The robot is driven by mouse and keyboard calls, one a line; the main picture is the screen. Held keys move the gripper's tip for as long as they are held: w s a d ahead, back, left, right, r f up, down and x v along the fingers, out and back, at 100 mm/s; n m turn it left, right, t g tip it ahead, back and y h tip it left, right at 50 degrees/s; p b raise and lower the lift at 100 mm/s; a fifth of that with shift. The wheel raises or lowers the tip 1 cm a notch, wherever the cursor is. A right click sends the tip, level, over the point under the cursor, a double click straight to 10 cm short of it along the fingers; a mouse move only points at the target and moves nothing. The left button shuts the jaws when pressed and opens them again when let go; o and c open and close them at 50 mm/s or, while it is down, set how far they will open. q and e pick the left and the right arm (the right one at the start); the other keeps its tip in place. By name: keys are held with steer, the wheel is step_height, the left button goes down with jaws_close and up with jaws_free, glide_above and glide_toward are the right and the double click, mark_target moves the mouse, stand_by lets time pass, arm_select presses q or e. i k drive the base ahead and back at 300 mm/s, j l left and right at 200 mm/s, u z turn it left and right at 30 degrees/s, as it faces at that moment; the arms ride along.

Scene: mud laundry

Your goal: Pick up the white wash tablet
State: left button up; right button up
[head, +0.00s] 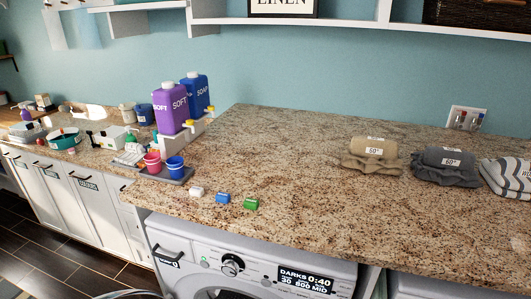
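The white wash tablet (197,191) lies on the granite counter near its front edge, above the washing machine. It is the leftmost of a short row, with a blue tablet (223,197) and a green tablet (251,204) to its right. The three stand apart from one another. Neither of my grippers shows in the head view.
A grey tray (167,174) with a pink cup and a blue cup (175,167) stands just behind and left of the white tablet. Purple (171,108) and blue bottles stand on a white dispenser behind. Rolled towels (373,155) lie at right. The middle counter is clear.

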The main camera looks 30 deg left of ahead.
mark_target(197, 191)
steer(key=j+u, duration=0.1)
steer(key=u, duration=1.25)
